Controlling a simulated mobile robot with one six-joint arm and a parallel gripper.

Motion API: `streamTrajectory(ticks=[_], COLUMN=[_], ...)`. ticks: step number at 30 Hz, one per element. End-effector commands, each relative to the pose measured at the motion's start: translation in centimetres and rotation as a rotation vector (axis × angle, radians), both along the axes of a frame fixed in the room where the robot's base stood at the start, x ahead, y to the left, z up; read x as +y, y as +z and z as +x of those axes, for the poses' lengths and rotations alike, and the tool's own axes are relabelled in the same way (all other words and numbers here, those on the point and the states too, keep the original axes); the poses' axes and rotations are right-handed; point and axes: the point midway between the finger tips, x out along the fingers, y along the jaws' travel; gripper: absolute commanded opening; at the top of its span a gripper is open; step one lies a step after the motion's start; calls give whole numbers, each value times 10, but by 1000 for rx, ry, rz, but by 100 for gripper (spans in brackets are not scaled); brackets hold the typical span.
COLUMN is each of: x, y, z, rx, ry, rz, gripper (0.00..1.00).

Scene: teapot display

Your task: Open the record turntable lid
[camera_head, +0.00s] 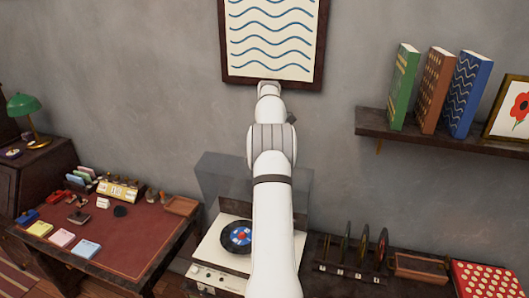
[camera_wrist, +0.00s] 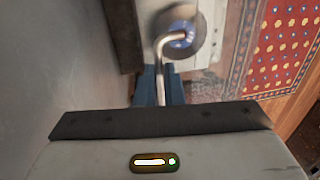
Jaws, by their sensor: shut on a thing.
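The record turntable (camera_head: 208,276) is a cream box on a dark cabinet, with a dark record (camera_head: 236,237) with a blue and red label on it. Its translucent grey lid (camera_head: 222,177) stands raised, steeply tilted at the back, partly hidden by my arm. In the head view my arm covers my gripper. In the wrist view my gripper (camera_wrist: 159,88) has its blue fingers closed around a bent metal rod (camera_wrist: 161,62), which looks like the lid's handle. The record (camera_wrist: 181,36) is below and beyond it there. The lid's clear panel is hard to make out in the wrist view.
A grey wall stands close behind, with a framed wave picture (camera_head: 271,42) and a book shelf (camera_head: 440,140). A desk (camera_head: 130,238) with small items is left. A record rack (camera_head: 348,272) and red dotted box (camera_head: 488,279) are right. A patterned rug (camera_wrist: 275,60) lies on the floor.

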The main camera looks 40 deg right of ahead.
Motion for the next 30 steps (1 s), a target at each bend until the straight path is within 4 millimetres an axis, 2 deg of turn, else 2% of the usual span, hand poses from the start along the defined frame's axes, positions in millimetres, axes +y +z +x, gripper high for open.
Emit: streamTrajectory(ticks=[1, 7, 8, 16, 26, 30], x=[-1, -1, -1, 0, 0, -1], y=[-23, -23, -23, -18, -15, -6], z=[-3, -4, -4, -2, -2, -1], rx=[24, 24, 24, 20, 18, 16], ry=[-2, -2, -2, -1, -1, -2], rz=[16, 16, 16, 15, 15, 13], gripper=[0, 0, 10, 31, 31, 31])
